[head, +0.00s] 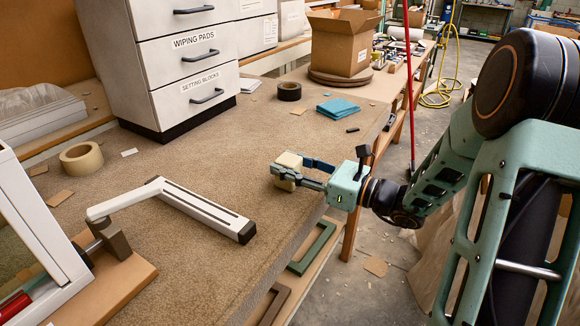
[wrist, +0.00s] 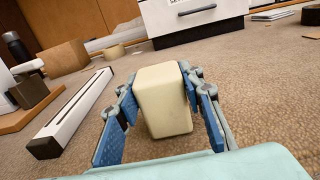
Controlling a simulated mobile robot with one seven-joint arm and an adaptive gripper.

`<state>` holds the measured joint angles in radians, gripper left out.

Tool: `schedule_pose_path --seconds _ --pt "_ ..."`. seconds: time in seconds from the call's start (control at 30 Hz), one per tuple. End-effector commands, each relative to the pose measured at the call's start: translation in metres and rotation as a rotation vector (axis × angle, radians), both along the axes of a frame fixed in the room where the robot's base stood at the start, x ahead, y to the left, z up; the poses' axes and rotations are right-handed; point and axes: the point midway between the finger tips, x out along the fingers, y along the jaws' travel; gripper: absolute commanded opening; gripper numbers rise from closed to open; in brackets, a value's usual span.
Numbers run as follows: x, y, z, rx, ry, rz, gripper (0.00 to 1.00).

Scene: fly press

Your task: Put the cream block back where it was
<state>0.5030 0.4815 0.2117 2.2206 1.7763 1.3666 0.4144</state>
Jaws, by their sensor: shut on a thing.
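The cream block (head: 289,163) is between the fingers of my gripper (head: 297,172) at the right side of the bench, near its front edge. In the wrist view the cream block (wrist: 164,100) fills the space between the two blue finger pads of my gripper (wrist: 160,112), which is shut on it. The block is upright and close to the bench top; I cannot tell whether it touches. A drawer cabinet (head: 185,55) stands at the back left, with drawers labelled "WIPING PADS" and "SETTING BLOCKS". Its visible drawers look shut.
A white bar with a dark slot (head: 205,207) lies left of my gripper, by the press frame (head: 40,235). Tape rolls (head: 82,158), (head: 289,91), a blue cloth (head: 338,107) and a cardboard box (head: 343,45) are on the bench. The bench middle before the cabinet is clear.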

Motion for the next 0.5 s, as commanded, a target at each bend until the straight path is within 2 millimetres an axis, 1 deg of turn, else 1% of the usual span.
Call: schedule_pose_path --seconds 0.1,0.13,0.2,0.3,0.5 --pt "0.0002 -0.0001 -0.0030 0.001 -0.001 0.000 0.00" --pt "0.0001 -0.0002 -0.0036 0.000 0.000 0.000 0.36" --pt "0.0001 -0.0002 -0.0027 0.000 0.000 0.000 0.44" --pt "0.0001 -0.0003 -0.0028 0.000 0.000 0.000 0.53" --pt "0.0001 -0.0003 -0.0028 0.000 0.000 0.000 0.53"
